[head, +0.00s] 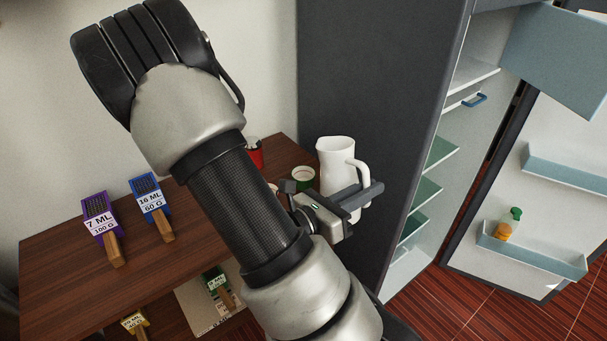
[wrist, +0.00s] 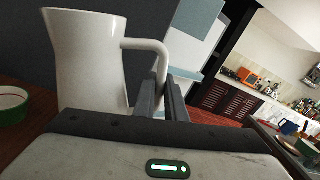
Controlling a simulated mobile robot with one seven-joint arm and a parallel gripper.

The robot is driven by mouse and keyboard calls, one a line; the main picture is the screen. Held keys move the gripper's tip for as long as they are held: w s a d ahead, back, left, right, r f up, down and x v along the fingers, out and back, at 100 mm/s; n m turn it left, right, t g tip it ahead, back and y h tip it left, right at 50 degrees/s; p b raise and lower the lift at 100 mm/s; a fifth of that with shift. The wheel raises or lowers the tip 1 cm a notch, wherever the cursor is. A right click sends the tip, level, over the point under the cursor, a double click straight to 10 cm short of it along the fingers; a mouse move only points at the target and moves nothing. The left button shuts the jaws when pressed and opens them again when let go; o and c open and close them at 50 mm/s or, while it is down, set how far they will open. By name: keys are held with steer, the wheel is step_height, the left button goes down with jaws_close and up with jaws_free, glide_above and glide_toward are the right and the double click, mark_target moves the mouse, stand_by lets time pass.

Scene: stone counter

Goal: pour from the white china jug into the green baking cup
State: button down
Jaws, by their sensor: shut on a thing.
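The white china jug (head: 333,163) stands about upright at the right end of the dark wooden top. It also shows in the wrist view (wrist: 84,62), with its handle to the right. My gripper (head: 363,195) is shut on the jug's handle; in the wrist view its fingers (wrist: 165,98) close around the lower handle. The green baking cup (head: 303,183), with a pale rim and a pale inside, is just left of the jug. Part of it shows at the left edge of the wrist view (wrist: 10,106). I cannot tell whether the jug's base touches the top.
A red container (head: 256,155) stands behind my arm, partly hidden. A purple labelled block (head: 99,217) and a blue one (head: 150,196), with wooden handles, lie at the left. An open fridge (head: 448,150) is close on the right. My arm hides the middle of the top.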

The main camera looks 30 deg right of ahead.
mark_target(348, 166)
steer(key=shift+w+r+n, duration=0.35)
steer(key=shift+r+n, duration=0.05)
steer(key=shift+r, duration=0.2)
steer(key=shift+w+f+b, duration=0.2)
steer(key=shift+f+b, duration=0.2)
steer(key=shift+b, duration=0.65)
steer(key=shift+r+n+b, duration=0.2)
steer(key=shift+n+b, duration=0.2)
steer(key=shift+b, duration=0.75)
steer(key=shift+w+r+n+p, duration=0.9)
steer(key=shift+r+p, duration=0.15)
steer(key=shift+p, duration=0.2)
steer(key=shift+w+r+n+p, duration=0.15)
steer(key=shift+w+n+p, duration=0.15)
steer(key=shift+w+n, duration=0.1)
steer(key=shift+w+r+n, duration=0.1)
steer(key=shift+w+n, duration=0.4)
steer(key=shift+n, duration=0.3)
steer(key=shift+w+n+p, duration=0.35)
steer(key=shift+w+n, duration=0.05)
steer(key=shift+n, duration=0.5)
steer(key=shift+w+a+f+n, duration=0.1)
steer(key=shift+w+f+n, duration=0.1)
steer(key=shift+w+n, duration=0.4)
steer(key=shift+w+f+n, duration=0.15)
steer(key=shift+w+n, duration=0.35)
steer(key=shift+n, duration=0.2)
stand_by(0.6)
